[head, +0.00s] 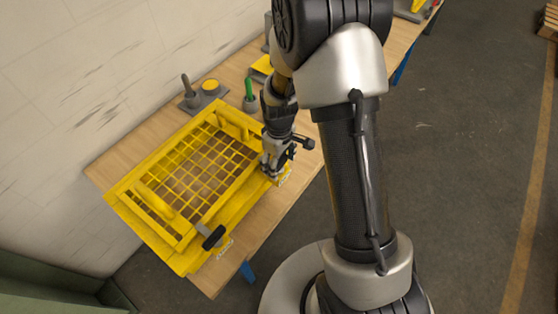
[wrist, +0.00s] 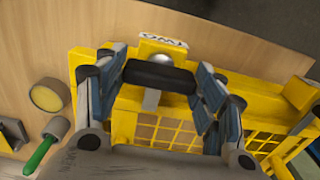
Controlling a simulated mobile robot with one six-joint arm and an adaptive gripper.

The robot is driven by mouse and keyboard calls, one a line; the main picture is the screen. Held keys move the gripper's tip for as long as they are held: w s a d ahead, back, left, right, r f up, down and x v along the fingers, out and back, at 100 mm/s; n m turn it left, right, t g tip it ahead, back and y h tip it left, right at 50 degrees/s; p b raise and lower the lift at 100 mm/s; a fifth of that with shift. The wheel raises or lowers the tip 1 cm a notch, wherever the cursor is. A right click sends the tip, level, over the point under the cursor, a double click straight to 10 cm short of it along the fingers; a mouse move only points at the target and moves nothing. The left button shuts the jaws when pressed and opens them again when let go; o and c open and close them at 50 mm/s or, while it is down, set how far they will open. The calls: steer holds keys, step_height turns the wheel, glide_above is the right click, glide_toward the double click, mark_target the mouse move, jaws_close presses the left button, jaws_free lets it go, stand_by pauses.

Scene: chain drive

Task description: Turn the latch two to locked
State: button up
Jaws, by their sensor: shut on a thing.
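Latch two, with a black bar handle (wrist: 160,76) on a short metal stem, is on the yellow guard (wrist: 125,117) beside a white label reading TWO (wrist: 163,40). My gripper (wrist: 158,82) has its blue-grey fingers on both ends of the handle, shut on it. In the head view my gripper (head: 276,164) is at the guard's far right corner and hides most of this latch. The yellow mesh guard (head: 150,231) lies on the bench. Another latch with a black handle (head: 213,237) is at its near right corner.
A grey lever (head: 187,88) stands behind the guard by the wall. The wooden bench (head: 262,222) has a clear strip along its front edge.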

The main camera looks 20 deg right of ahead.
steer(key=o, duration=1.1)
steer(key=shift+c, duration=0.2)
step_height(320, 180, up, 12)
stand_by(0.3)
steer(key=s+r+m+t+b, duration=0.2)
steer(key=s+r+m+b, duration=0.1)
steer(key=s+r, duration=0.6)
steer(key=s+r+m+t+b, duration=0.2)
steer(key=s+r+m, duration=0.1)
steer(key=s, duration=0.9)
steer(key=shift+a+m+t+b, duration=0.15)
steer(key=shift+m+t+b, duration=0.2)
steer(key=shift+m, duration=0.35)
